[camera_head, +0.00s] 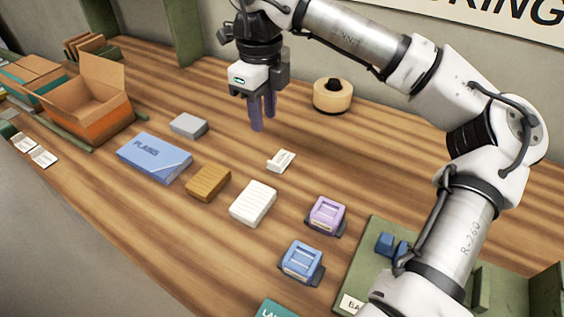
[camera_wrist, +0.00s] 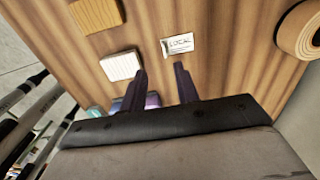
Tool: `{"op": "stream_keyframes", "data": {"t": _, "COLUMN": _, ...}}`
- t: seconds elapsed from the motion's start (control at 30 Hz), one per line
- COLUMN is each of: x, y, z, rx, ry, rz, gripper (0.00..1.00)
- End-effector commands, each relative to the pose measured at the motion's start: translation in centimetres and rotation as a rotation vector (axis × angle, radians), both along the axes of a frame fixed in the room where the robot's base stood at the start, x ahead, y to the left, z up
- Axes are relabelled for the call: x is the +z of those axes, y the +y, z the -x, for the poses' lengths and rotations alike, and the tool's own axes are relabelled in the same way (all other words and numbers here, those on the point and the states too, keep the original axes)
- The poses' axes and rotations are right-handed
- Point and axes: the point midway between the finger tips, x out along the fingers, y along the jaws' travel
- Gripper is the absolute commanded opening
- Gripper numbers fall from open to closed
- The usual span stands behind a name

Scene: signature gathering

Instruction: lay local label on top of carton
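The local label (camera_head: 281,160) is a small white piece lying on the wooden table, with one end seeming raised in the head view. In the wrist view the label (camera_wrist: 178,45) shows the word LOCAL, just beyond the right fingertip. My gripper (camera_head: 263,122) hangs above the table, behind and left of the label. Its two dark purple fingers are apart with nothing between them, as the wrist view of my gripper (camera_wrist: 160,70) also shows. The carton (camera_head: 98,124) is an open brown box with raised flaps at the left; the wrist view does not show it.
Purple (camera_head: 327,215) and blue (camera_head: 302,261) stamps sit front right. A tape roll (camera_head: 332,96) stands behind. Bare table surrounds the label.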

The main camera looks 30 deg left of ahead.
Motion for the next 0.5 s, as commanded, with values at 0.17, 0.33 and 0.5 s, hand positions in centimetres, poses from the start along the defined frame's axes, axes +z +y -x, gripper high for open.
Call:
{"op": "stream_keyframes", "data": {"t": 0.17, "x": -3.7, "y": -0.1, "z": 0.0, "rx": 0.002, "ry": 0.005, "rz": 0.000, "gripper": 0.31}}
{"op": "stream_keyframes", "data": {"t": 0.33, "x": -6.2, "y": -0.1, "z": 0.0, "rx": 0.002, "ry": 0.002, "rz": 0.000, "gripper": 0.31}}
{"op": "stream_keyframes", "data": {"t": 0.5, "x": -7.2, "y": -0.1, "z": -0.1, "rx": 0.002, "ry": 0.001, "rz": -0.001, "gripper": 0.31}}
